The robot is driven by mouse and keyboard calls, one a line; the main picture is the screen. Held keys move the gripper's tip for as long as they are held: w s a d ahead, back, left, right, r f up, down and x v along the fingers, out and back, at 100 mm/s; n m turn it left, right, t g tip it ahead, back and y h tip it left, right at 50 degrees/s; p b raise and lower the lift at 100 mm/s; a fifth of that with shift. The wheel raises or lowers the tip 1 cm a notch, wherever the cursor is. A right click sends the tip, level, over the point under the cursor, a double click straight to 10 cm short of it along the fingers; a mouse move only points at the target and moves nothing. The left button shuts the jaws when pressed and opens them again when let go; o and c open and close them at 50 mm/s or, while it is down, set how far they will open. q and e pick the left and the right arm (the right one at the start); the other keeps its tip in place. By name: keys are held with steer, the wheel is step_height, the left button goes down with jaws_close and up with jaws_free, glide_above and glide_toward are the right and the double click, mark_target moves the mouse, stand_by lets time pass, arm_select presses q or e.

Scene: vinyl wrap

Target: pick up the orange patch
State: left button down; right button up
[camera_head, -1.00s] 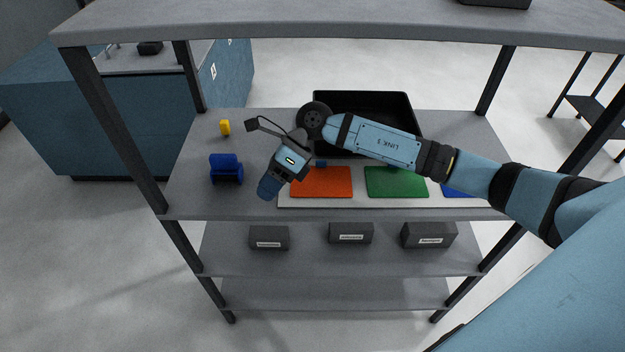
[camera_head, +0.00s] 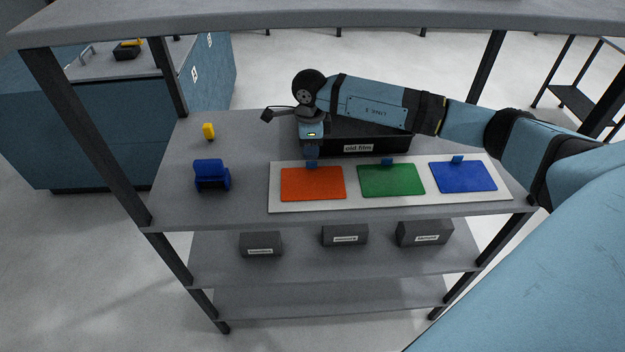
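The orange patch (camera_head: 312,184) lies flat on the left part of a white board (camera_head: 351,203) on the shelf. A small blue tab (camera_head: 312,163) shows at its back edge. My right gripper (camera_head: 311,152) points down just behind the orange patch, close to the blue tab. Its fingers are small and dark, and I cannot tell whether they are open or touching the tab. My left gripper is not in view.
A green patch (camera_head: 390,180) and a blue patch (camera_head: 463,177) lie to the right on the board. A black bin labelled "old film" (camera_head: 362,146) stands behind. A blue roll holder (camera_head: 210,176) and a yellow item (camera_head: 208,131) are at left. An upper shelf (camera_head: 300,20) overhangs.

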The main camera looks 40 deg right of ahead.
mark_target(310, 162)
steer(key=shift+a+f+p, duration=0.1)
steer(key=shift+f+p, duration=0.45)
steer(key=shift+f, duration=2.15)
steer(key=c, duration=0.6)
jaws_close()
